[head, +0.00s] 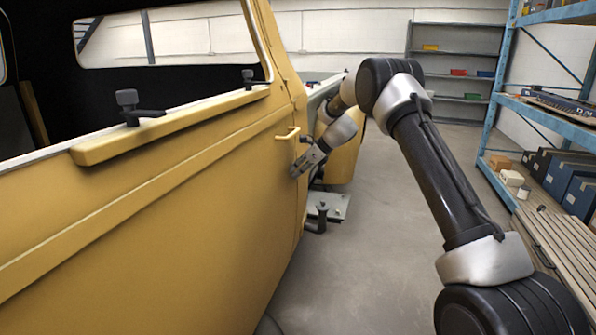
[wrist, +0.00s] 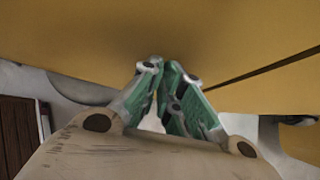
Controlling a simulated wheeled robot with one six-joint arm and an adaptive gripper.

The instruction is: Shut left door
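The left door (head: 200,205) is a large yellow panel along the left of the head view, with a yellow handle (head: 287,134) near its far edge. Its yellow surface also fills the top of the wrist view (wrist: 110,35). A narrow dark seam runs along the door's far edge; I cannot tell whether it is fully closed. My gripper (head: 294,173) is just below the handle, at the door's outer face by this edge. In the wrist view, my gripper (wrist: 161,66) has its fingertips together with nothing seen between them, against or very near the yellow panel.
A grey bracket-like step (head: 328,207) sticks out low beyond the door edge. A blue shelf rack (head: 505,80) with boxes (head: 560,180) stands on the right. Grey shelves (head: 455,65) stand at the back. The floor (head: 385,190) between vehicle and rack is clear.

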